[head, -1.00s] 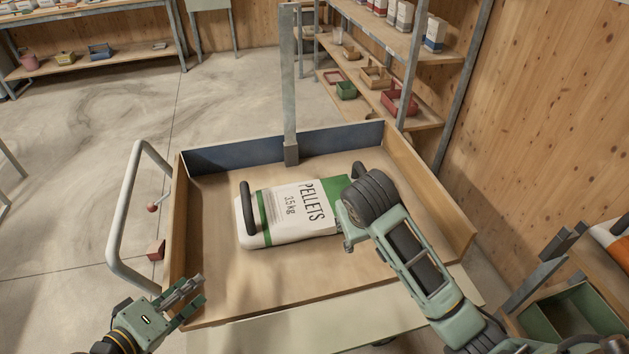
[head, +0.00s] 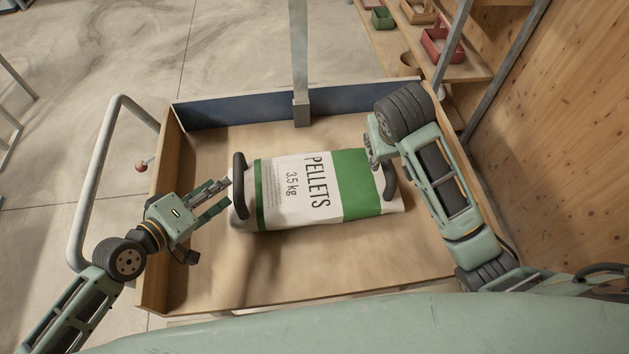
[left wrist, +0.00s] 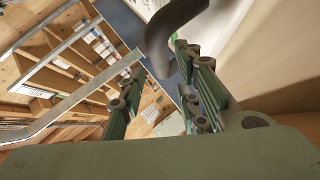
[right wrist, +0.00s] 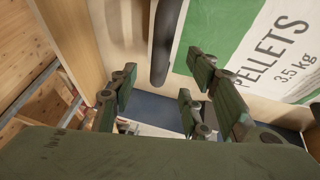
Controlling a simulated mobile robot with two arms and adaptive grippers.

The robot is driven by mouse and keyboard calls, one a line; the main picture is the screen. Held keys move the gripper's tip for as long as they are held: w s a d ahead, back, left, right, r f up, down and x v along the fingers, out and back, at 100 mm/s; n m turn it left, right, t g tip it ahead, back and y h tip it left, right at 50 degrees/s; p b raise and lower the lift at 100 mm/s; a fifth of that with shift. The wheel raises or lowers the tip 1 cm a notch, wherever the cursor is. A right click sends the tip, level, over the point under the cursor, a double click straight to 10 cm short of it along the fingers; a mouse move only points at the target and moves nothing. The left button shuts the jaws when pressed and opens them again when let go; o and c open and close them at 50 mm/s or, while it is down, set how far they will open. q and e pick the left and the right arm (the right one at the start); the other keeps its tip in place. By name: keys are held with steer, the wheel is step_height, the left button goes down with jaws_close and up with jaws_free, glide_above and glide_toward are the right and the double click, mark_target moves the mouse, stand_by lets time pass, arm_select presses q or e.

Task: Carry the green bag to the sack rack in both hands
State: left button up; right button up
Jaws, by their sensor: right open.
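The green bag (head: 295,190) is white with a green band and reads "PELLETS 3.5 kg". It lies flat in a wooden tray (head: 190,265), with a dark handle at each end. My left gripper (head: 222,190) is open beside the left handle (head: 240,185). In the left wrist view the dark handle (left wrist: 160,45) reaches in near the open fingers. My right gripper (head: 376,158) is open near the right handle (head: 390,182), its fingers partly hidden by the wrist. In the right wrist view that handle (right wrist: 163,45) lies ahead of the parted fingers; contact is unclear.
The tray has raised walls on the left, right and back, and a grey post (head: 300,60) at the back. A pale push handle (head: 90,190) is at the left. Shelves with bins (head: 440,40) stand at the back right beside a wooden wall (head: 540,140).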

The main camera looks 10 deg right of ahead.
mark_target(239, 176)
arm_select(q)
steer(key=x, duration=0.8)
arm_select(e)
steer(key=x, duration=0.7)
steer(key=shift+w+f, duration=0.2)
steer(key=shift+f, duration=0.15)
arm_select(q)
steer(key=shift+s, duration=0.1)
steer(key=shift+c, duration=0.7)
arm_select(e)
steer(key=shift+c, duration=0.5)
arm_select(q)
steer(key=c, duration=0.5)
arm_select(e)
steer(key=c, duration=0.6)
arm_select(q)
jaws_close()
arm_select(e)
jaws_close()
steer(key=shift+d, duration=0.1)
